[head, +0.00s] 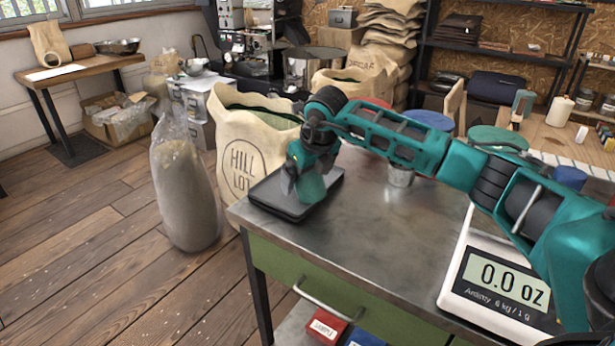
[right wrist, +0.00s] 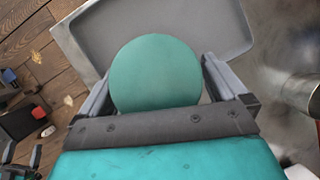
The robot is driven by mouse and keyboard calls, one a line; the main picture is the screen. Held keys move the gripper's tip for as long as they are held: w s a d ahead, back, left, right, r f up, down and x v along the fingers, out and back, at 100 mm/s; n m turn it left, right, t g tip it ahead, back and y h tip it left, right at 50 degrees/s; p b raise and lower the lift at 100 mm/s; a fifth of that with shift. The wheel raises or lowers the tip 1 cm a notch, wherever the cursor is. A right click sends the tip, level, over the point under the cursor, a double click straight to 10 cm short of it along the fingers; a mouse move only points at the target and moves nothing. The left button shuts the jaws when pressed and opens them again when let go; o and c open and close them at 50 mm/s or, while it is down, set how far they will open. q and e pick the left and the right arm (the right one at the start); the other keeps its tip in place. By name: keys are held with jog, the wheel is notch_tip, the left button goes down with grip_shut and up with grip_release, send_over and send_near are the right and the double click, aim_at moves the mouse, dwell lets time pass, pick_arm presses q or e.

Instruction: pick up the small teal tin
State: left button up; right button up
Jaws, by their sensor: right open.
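The small teal tin (right wrist: 155,73) shows its round teal top in the right wrist view, between the two fingers of my right gripper (right wrist: 157,80). In the head view the tin (head: 313,187) is partly hidden by the gripper (head: 298,184). The tin is over the dark shallow tray (head: 272,211), at the left end of the metal-topped bench. My right gripper is open and points down, a finger on each side of the tin. Whether either finger touches it, I cannot tell.
A scale (head: 500,285) reading 0.0 oz stands at the bench's right. A metal canister (head: 400,176) stands behind my forearm. An open sack marked HILL LOT (head: 240,150) is close behind the tray. The middle of the bench top (head: 375,232) is clear.

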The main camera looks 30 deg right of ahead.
jog(key=shift+c, duration=0.3)
jog(key=c, duration=1.1)
jog(key=shift+r, duration=0.15)
